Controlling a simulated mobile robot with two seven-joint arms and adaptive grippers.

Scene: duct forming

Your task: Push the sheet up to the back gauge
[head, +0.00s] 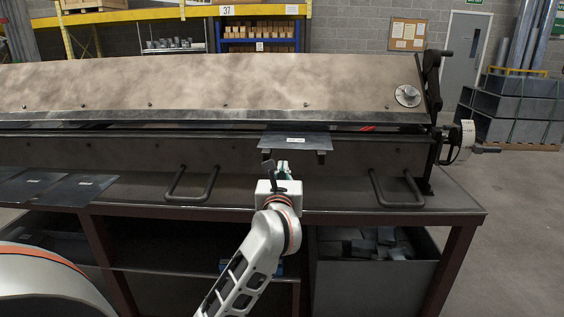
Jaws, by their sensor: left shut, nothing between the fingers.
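A small grey metal sheet (296,143) with a white label lies level at the front of the folding machine, on two dark support brackets. Its far edge is at the slot under the clamping beam (200,115); I cannot tell how far it reaches inside. My left gripper (279,170) is shut and empty, just in front of the sheet's near edge, left of its middle; I cannot tell whether it touches. The back gauge is not clearly visible behind the beam. My right gripper is not in view.
More flat sheets (60,188) lie on the bench at the left. Two bar handles (192,184) (396,188) stand out from the machine's front. A crank and dial (462,135) are at its right end. A bin of offcuts (375,270) stands below.

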